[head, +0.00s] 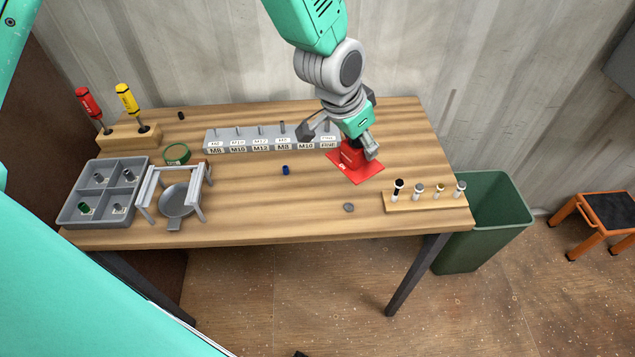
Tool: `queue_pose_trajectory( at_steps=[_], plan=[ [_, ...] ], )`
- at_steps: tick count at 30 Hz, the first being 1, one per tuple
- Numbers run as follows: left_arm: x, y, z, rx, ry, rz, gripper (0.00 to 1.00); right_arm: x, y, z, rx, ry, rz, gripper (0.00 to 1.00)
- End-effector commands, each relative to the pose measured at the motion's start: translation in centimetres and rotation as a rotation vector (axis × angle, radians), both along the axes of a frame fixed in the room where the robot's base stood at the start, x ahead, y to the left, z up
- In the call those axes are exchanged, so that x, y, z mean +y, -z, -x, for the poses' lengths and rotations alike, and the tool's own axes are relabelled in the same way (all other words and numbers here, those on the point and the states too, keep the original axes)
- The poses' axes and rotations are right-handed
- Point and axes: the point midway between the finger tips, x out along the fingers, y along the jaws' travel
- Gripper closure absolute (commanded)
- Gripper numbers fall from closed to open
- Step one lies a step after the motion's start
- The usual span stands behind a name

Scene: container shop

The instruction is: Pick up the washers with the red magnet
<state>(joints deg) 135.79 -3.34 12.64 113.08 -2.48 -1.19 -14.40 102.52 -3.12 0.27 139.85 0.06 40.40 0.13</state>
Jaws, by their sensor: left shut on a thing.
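The red magnet (351,157) is a red block at the right of the table, over a flat red square mat (368,173). My left gripper (358,147) reaches down from above and is shut on the magnet. I cannot tell whether the magnet touches the mat. A small grey ring-like piece (349,207), perhaps a washer, lies near the table's front edge, apart from the magnet. My right gripper is not in view.
A labelled grey rack (235,146) stands behind. A peg block (425,201) is at the right front. A grey tray (62,217), metal stand (150,190), green ring (176,154) and screwdriver block (118,140) are left. A small blue piece (285,170) lies mid-table. The front middle is mostly clear.

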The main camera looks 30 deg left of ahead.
Motion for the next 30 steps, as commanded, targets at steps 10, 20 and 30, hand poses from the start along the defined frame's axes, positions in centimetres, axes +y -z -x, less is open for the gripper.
queue_pose_trajectory(
  at_steps=[10, 20, 30],
  plan=[
    [0.0, 0.4, -0.1, -0.002, 0.000, 0.000, 1.00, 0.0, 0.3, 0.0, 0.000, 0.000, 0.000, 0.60],
    [0.1, 3.7, -0.1, -0.002, 0.001, 0.000, 1.00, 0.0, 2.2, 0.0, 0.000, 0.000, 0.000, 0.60],
    [0.2, 6.9, -0.1, -0.002, 0.001, 0.000, 1.00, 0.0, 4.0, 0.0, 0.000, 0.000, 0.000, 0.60]
  ],
)
